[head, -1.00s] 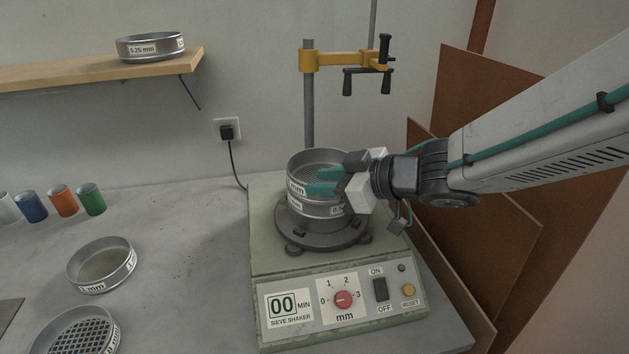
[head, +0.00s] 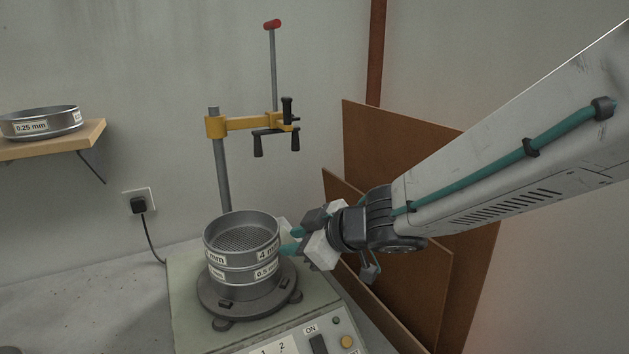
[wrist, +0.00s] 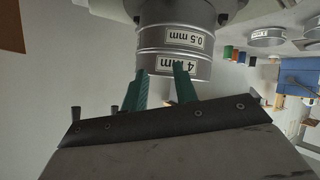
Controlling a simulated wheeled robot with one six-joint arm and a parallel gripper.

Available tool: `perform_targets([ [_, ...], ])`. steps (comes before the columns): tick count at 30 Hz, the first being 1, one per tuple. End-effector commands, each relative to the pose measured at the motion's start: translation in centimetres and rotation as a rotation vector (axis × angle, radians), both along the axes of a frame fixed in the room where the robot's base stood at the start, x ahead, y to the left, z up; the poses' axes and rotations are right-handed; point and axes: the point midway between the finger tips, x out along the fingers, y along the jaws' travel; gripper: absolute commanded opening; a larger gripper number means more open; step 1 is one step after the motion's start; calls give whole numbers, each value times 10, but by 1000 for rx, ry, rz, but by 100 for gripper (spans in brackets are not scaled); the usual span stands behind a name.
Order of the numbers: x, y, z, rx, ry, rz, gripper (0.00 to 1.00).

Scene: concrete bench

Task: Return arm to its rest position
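My gripper (head: 288,238) is just right of the sieve stack in the head view. In the wrist view its two green fingers (wrist: 162,70) stand apart with nothing held between them. The stack has a metal 4 mm sieve (head: 243,240) on top of a 0.5 mm sieve (head: 242,275). Both labels show upside down in the wrist view, just beyond the fingertips. The stack stands upright on the dark round plate of the sieve shaker (head: 190,320). Whether a fingertip touches the stack's side I cannot tell.
A yellow clamp (head: 255,122) on a grey post stands behind the stack. Brown boards (head: 415,150) lean in the corner behind my arm. A 0.25 mm sieve (head: 42,123) sits on a wooden shelf (head: 85,138) at the left. The air above the stack is clear below the clamp.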

Motion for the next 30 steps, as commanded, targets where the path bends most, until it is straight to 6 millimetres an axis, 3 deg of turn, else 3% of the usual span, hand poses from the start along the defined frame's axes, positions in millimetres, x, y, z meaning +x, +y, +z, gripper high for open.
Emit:
perform_targets([
  [4, 26, -83, -5, -186, 4, -336, 29],
  [8, 12, -174, -6, -343, 113, -629, 29],
  [11, -26, -237, -7, -442, 269, -822, 29],
  [12, -47, -258, -7, -471, 347, -889, 29],
  [15, -110, -297, -5, -510, 578, -1018, 29],
  [18, -175, -313, 2, -483, 807, -1089, 29],
  [21, -215, -315, 10, -407, 945, -1126, 29],
  [24, -228, -318, 18, -318, 965, -1169, 29],
  [30, -231, -329, 27, -262, 935, -1225, 29],
])
